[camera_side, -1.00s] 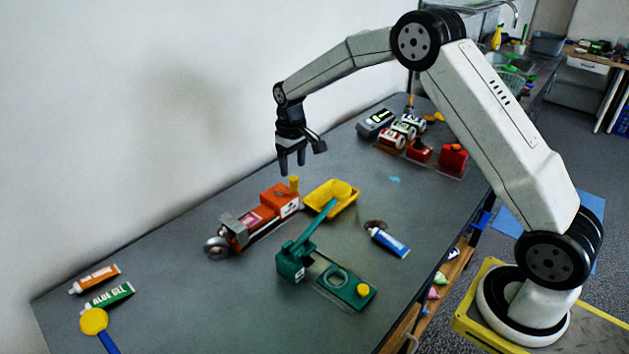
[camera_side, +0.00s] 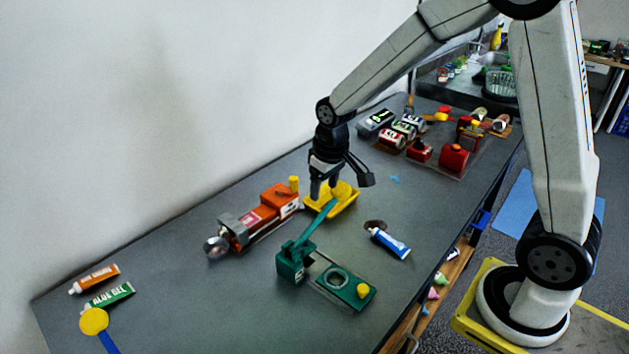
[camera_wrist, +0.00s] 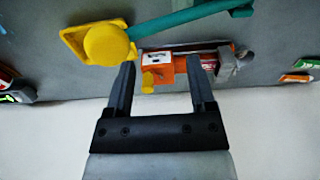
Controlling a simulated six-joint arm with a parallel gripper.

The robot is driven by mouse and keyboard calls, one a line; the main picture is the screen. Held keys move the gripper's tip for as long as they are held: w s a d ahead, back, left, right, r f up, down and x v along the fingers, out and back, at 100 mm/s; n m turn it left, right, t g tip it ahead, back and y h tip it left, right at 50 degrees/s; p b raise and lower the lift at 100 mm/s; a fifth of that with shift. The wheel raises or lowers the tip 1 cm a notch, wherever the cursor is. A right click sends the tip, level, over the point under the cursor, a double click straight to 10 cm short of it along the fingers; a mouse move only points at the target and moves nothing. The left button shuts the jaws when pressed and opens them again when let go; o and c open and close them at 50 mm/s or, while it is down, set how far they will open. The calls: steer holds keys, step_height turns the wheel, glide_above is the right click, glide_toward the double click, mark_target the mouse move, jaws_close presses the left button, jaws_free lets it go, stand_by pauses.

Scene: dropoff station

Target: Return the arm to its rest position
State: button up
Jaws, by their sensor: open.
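My gripper (camera_side: 323,190) is open and empty, pointing down over the bench near the yellow tray (camera_side: 349,206) in the side view. In the wrist view the open fingers of my gripper (camera_wrist: 161,85) have nothing between them; an orange machine (camera_wrist: 158,70) shows beyond them. The yellow tray (camera_wrist: 72,36) holds a round yellow piece (camera_wrist: 106,44), with a teal arm reaching to it. In the side view the orange machine (camera_side: 280,201) lies left of my gripper. I cannot tell the gripper's exact height above the bench.
A green press-like device (camera_side: 292,262) stands in front, with a blue-white tube (camera_side: 390,242) to its right. Red and white items (camera_side: 420,150) crowd the back right. Glue tubes (camera_side: 110,296) and a yellow round-headed tool (camera_side: 94,321) lie front left. The white wall (camera_side: 150,110) runs behind the bench.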

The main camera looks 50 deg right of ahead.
steer(key=s+a+f+t, duration=0.1)
steer(key=s+a, duration=0.1)
steer(key=s, duration=1)
steer(key=shift+s, duration=0.4)
